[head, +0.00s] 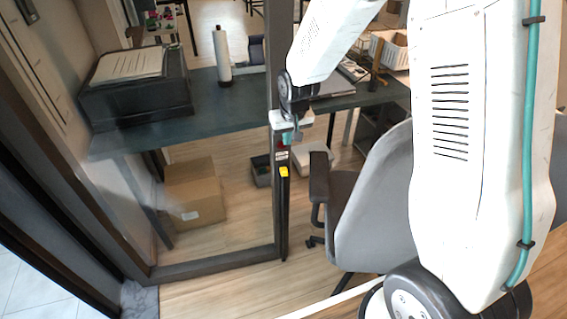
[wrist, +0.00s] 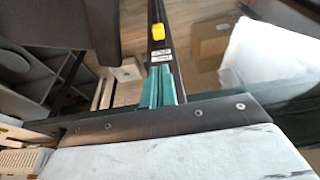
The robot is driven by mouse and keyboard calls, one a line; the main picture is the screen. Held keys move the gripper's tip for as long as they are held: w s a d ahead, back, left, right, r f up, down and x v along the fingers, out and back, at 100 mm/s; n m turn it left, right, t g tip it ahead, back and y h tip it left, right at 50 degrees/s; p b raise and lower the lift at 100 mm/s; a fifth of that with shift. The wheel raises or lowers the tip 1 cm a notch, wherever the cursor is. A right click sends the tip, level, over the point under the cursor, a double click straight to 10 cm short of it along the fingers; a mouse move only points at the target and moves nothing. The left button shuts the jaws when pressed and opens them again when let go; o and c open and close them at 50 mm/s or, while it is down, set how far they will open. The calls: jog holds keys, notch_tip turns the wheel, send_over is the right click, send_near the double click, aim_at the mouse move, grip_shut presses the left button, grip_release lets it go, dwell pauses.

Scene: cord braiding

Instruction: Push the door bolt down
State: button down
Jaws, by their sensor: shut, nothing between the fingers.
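The door bolt shows as a yellow knob (head: 284,171) on a dark vertical bar along the edge of the glass door frame. In the wrist view the yellow knob (wrist: 156,32) is at the top middle, beyond small white labels. My gripper (head: 288,139) is above the knob in the head view, close to the door's edge. In the wrist view my gripper (wrist: 160,84) shows teal fingers pressed together and holding nothing. The fingers appear apart from the knob, with the labels between them in the picture.
A grey office chair (head: 375,205) stands close to the right of the door edge. Behind the glass are a dark desk (head: 235,97), a black printer (head: 138,90) and a cardboard box (head: 195,195). Wooden floor shows below the door.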

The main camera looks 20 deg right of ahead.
send_near(285, 171)
jog(key=x, duration=0.2)
jog(key=w+x, duration=0.1)
jog(key=x, duration=0.2)
jog(key=shift+w+f, duration=0.15)
jog(key=shift+f, duration=0.6)
jog(key=shift+f, duration=1.65)
jog(key=shift+r, duration=0.45)
jog(key=w+v, duration=0.1)
jog(key=v, duration=1.2)
jog(key=shift+r, duration=0.3)
